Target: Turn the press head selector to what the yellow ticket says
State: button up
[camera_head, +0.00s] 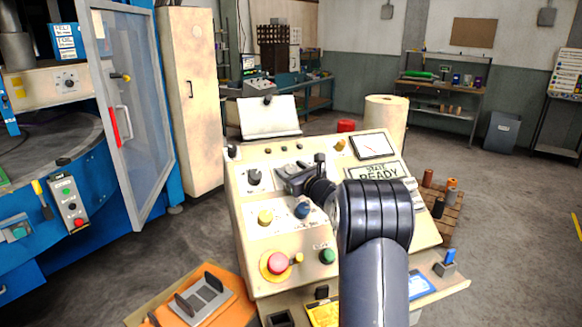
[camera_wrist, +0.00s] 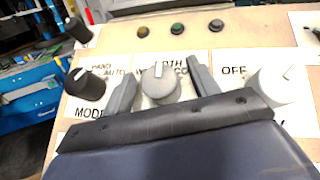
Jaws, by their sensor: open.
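A grey rotary knob (camera_wrist: 160,86) with a pale pointer line stands on the console, its label partly hidden. My gripper (camera_wrist: 162,70) is open, one finger on each side of this knob; I cannot tell whether they touch it. In the head view my gripper (camera_head: 292,178) is over the console's upper middle and hides the knob. A black knob (camera_wrist: 86,86) marked HAND, AUTO and MODE is to the left. A white knob (camera_wrist: 278,84) by the word OFF is to the right. A yellow card (camera_head: 323,314) lies below the console, partly cut off, its text unreadable.
The sloping console (camera_head: 245,215) carries a red mushroom button (camera_head: 278,262), a green button (camera_head: 327,256) and a READY display (camera_head: 375,173). An orange tray (camera_head: 240,308) is at lower left. A blue machine's open door (camera_head: 130,110) stands left. Open floor lies right.

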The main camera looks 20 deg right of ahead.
jog(key=shift+w+a, duration=0.1)
jog(key=shift+w, duration=0.2)
jog(key=shift+c, duration=0.4)
jog(key=c, duration=0.9)
